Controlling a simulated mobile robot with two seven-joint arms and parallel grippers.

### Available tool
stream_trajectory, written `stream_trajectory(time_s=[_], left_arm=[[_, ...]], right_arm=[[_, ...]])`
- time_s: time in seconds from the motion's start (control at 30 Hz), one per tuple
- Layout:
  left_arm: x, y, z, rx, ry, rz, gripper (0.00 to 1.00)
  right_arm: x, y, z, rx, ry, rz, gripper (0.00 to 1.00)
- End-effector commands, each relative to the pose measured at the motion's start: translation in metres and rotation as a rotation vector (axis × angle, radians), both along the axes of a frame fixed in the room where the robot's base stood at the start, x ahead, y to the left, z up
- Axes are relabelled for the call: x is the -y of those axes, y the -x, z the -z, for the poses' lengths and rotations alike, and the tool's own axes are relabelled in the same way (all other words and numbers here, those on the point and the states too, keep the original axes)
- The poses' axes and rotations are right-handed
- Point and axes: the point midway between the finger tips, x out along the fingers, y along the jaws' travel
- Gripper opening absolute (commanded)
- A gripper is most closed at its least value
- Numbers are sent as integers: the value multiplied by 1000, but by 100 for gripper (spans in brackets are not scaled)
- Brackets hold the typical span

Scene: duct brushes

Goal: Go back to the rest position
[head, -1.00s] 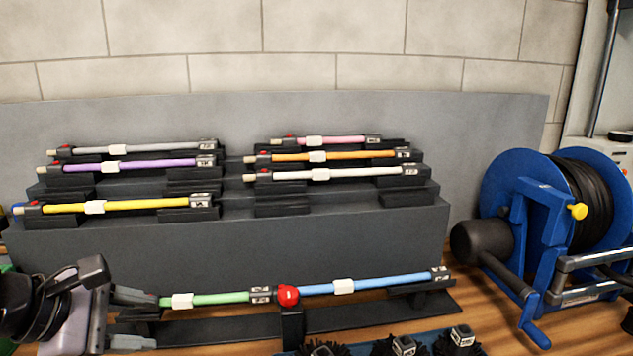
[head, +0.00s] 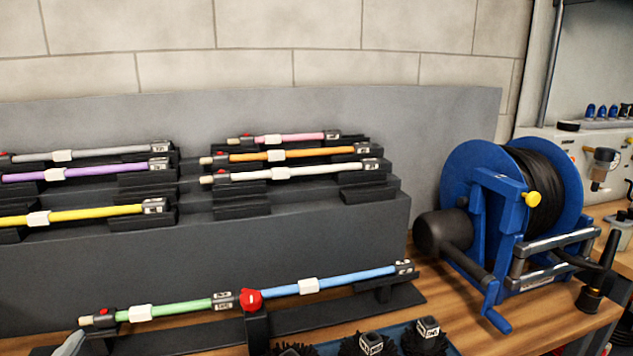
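Of my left gripper (head: 71,343), only a grey fingertip shows at the bottom left corner. It is beside the left end of the green rod and looks apart from it; the rest is out of frame. My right gripper is not in view. The green rod (head: 178,309) and the blue rod (head: 352,280) lie end to end on a low black stand (head: 325,315). A red knob (head: 251,300) sits between them.
A stepped grey rack behind holds yellow (head: 95,213), purple, grey, pink, orange and white (head: 310,171) rods. Black brushes (head: 425,338) stand at the front. A blue hose reel (head: 465,190) stands at right, near a bench with fittings (head: 602,165).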

Motion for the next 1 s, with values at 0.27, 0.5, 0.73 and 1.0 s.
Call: stream_trajectory(time_s=[0.27,0.5,0.73,1.0], left_arm=[[22,75,131,-531,543,-259,50],[64,138,179,-854,785,-368,50],[91,163,202,-993,895,-387,50],[98,139,227,-881,925,-296,50]], right_arm=[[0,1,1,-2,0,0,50],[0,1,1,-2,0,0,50],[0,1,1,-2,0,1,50],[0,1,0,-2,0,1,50]])
